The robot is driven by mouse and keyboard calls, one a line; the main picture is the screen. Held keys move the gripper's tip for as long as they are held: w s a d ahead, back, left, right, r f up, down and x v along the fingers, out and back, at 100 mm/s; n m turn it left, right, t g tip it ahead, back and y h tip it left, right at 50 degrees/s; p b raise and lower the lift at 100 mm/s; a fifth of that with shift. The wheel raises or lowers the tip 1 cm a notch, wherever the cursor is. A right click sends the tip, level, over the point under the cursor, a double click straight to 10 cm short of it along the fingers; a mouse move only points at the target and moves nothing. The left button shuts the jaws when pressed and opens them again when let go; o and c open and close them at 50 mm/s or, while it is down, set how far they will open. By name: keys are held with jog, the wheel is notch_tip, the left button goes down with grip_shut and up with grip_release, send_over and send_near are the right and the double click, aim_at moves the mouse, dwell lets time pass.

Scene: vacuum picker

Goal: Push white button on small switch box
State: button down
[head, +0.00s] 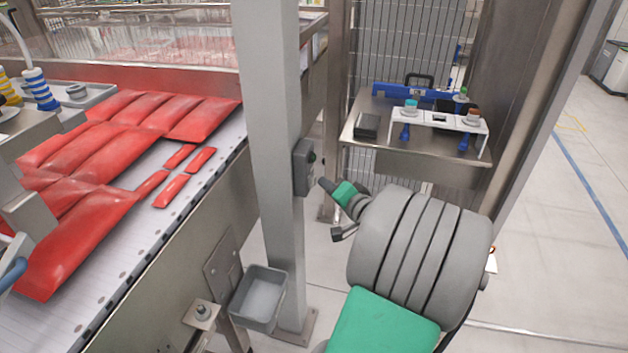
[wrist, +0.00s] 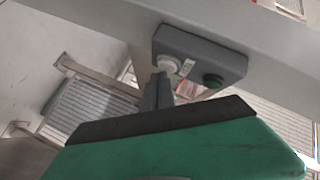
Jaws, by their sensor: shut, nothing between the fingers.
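The small grey switch box (head: 303,168) is fixed to a grey upright post in the head view. In the wrist view the switch box (wrist: 200,55) shows a white button (wrist: 166,63), a small label and a dark green button (wrist: 212,81). My gripper (head: 326,185) is shut and empty, just right of the box in the head view. In the wrist view my gripper (wrist: 160,78) has its fingertips right by the white button and overlaps its lower edge. I cannot tell whether they touch it.
The post (head: 270,110) stands beside a conveyor (head: 120,235) with red packs (head: 90,165). A grey bin (head: 259,297) hangs low near the post. A metal side table (head: 425,155) with a white rack (head: 440,119) stands behind my arm.

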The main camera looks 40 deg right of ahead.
jog(key=shift+w, duration=0.1)
dwell(0.3)
jog(key=shift+w+a, duration=0.25)
jog(key=shift+s+d, duration=0.15)
jog(key=shift+s, duration=0.05)
dwell(0.3)
jog(key=s+d+b, duration=0.1)
jog(key=s+d, duration=0.2)
jog(key=s, duration=0.1)
jog(key=shift+s+d, duration=0.4)
